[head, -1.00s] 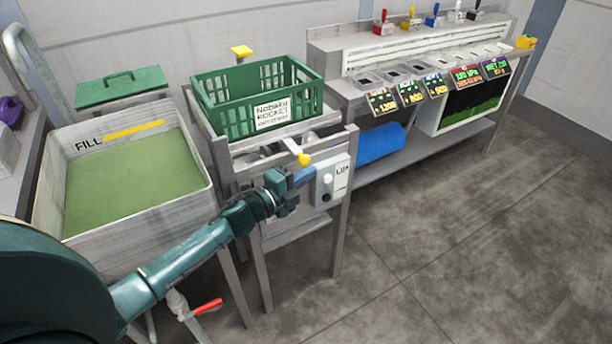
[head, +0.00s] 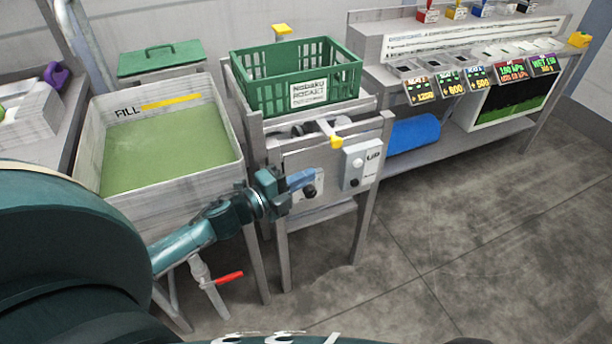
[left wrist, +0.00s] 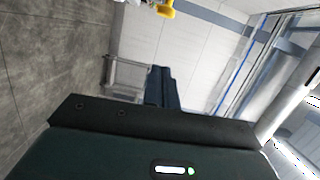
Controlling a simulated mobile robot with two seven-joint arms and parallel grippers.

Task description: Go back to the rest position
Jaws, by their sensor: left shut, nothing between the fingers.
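My left gripper (head: 300,180) shows in the head view in front of the stand's front panel, to the left of the grey UP control box (head: 361,165). Its blue fingers are shut with nothing between them. In the left wrist view the shut fingers (left wrist: 160,88) point toward a pale wall, with no object at them. My left arm reaches in from the left, below the wash basin. My right gripper does not show in either view.
A green crate (head: 262,99) sits on the stand. The basin marked FILL (head: 104,192) holds green water; a red-handled valve (head: 228,278) hangs below it. A bench with labelled bins (head: 420,91) and a blue roll (head: 414,134) stands right. Floor at right is clear.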

